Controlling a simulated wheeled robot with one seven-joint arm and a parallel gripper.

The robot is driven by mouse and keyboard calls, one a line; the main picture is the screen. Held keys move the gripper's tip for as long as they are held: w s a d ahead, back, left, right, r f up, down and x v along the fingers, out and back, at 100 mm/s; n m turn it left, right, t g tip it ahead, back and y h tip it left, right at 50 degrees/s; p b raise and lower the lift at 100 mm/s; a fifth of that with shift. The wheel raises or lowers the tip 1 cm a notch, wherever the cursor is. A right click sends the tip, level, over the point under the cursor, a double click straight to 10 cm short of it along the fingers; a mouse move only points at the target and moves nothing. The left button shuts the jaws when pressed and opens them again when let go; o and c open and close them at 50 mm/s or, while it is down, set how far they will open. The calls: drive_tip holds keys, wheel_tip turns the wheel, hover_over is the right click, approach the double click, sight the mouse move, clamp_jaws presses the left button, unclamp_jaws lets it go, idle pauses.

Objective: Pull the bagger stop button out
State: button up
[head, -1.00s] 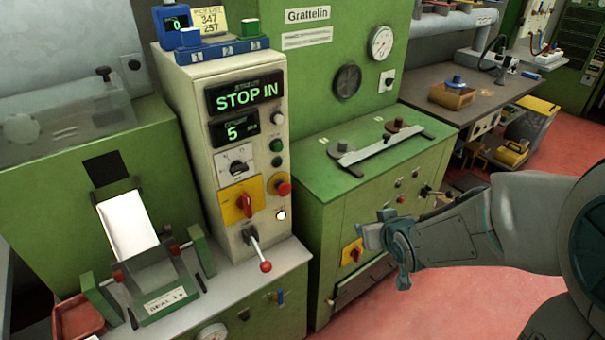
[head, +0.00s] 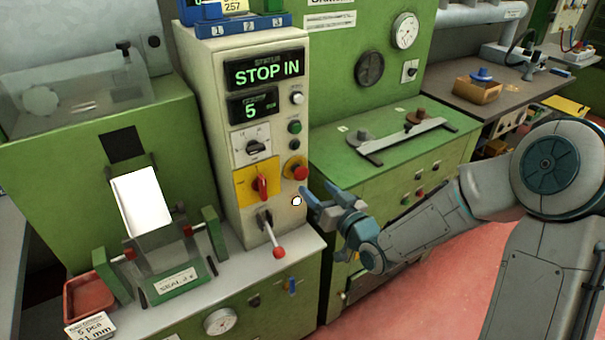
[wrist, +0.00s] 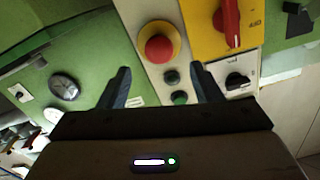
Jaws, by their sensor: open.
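The stop button (head: 300,172) is a red mushroom knob on a yellow ring, low on the right side of the cream control panel (head: 221,105). The display (head: 264,70) above it reads "STOP IN". My gripper (head: 322,200) is open and empty, just right of and below the button in the head view. In the wrist view the red button (wrist: 159,48) shows beyond the fingertips, between and past the two open fingers (wrist: 160,84). The fingers appear apart from it.
A red rotary switch (head: 260,185) on a yellow plate sits left of the button. A lever with a red knob (head: 279,253) sticks out below. Green and white buttons sit above. A green cabinet (head: 390,180) stands right, behind my arm. Red floor is open at the lower right.

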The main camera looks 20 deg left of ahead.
sight(303, 175)
drive_tip(key=x, duration=0.8)
drive_tip(key=shift+w+p, duration=0.2)
drive_tip(key=shift+p, duration=0.1)
